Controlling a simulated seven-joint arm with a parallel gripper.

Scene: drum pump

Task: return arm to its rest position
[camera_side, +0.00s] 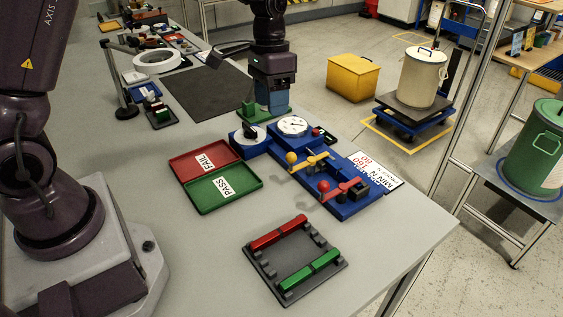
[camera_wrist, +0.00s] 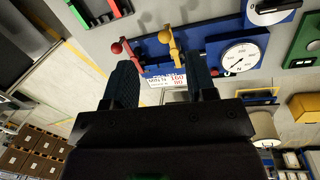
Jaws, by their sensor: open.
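My gripper (camera_side: 272,98) hangs from my dark purple wrist at the back of the bench in the side view, beside the blue pump fixture (camera_side: 335,187). In the wrist view its two fingers (camera_wrist: 161,80) are spread apart with nothing between them. The blue fixture (camera_wrist: 205,50) carries a white dial gauge (camera_side: 292,126), a yellow lever (camera_side: 312,161) with a yellow ball and a red lever (camera_side: 343,188) with a red ball. In the wrist view, the gauge (camera_wrist: 240,57), yellow lever (camera_wrist: 170,45) and red lever (camera_wrist: 122,47) lie beyond the fingers.
A red FAIL tray (camera_side: 203,163) and green PASS tray (camera_side: 222,189) lie left of the fixture. A dark rack (camera_side: 292,262) with red and green bars sits nearer the front. A dark mat (camera_side: 205,91) lies behind. A green stand (camera_side: 250,108) is close to my gripper.

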